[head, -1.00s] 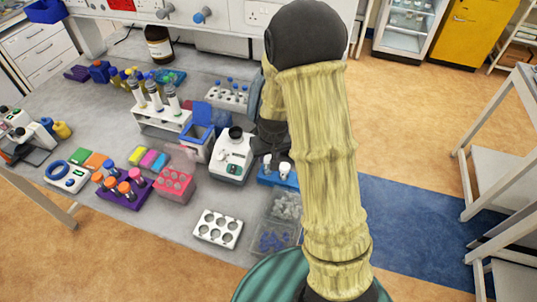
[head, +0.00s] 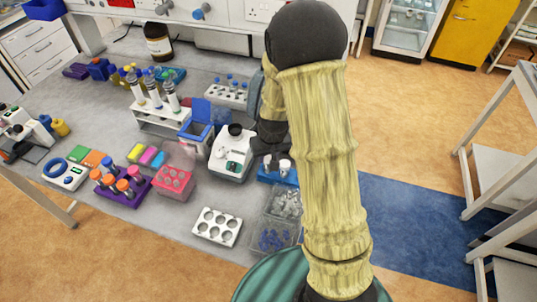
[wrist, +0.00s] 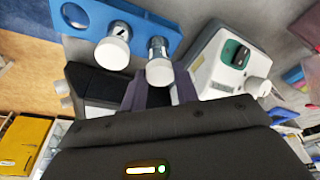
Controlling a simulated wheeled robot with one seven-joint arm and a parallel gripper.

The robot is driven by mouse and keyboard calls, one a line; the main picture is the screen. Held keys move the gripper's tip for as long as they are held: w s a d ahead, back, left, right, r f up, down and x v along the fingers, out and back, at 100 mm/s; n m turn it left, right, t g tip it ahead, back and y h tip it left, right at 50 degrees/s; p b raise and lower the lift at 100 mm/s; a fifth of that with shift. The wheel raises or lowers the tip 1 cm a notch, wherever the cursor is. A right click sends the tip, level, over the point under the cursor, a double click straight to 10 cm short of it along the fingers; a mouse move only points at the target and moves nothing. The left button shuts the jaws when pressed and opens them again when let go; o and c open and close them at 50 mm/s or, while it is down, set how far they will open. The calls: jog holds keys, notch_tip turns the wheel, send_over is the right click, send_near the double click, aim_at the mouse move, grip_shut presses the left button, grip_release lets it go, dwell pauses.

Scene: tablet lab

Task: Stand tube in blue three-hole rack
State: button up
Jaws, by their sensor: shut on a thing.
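The blue three-hole rack (wrist: 88,17) shows at the top left of the wrist view and partly beside my arm in the head view (head: 278,178). Its left hole in the wrist view is empty. A white-capped tube (wrist: 113,47) stands in the middle hole. My gripper (wrist: 159,88) is shut on another white-capped clear tube (wrist: 158,62) at the rack's right end. This tube appears upright in the end hole; how deep it sits is hidden. In the head view my gripper (head: 268,157) is at the rack's back left, partly hidden by my arm.
A white machine (head: 232,155) stands close to the left of my gripper; it also shows in the wrist view (wrist: 222,62). Clear bins (head: 272,236) of small parts lie in front of the rack. A white six-hole rack (head: 217,227) stands at the front edge.

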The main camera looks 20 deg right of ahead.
jog(key=shift+f, duration=0.2)
jog(key=o, duration=0.9)
jog(key=shift+r, duration=0.1)
jog(key=b+v, duration=0.1)
jog(key=v, duration=1.6)
jog(key=shift+s+r, duration=0.1)
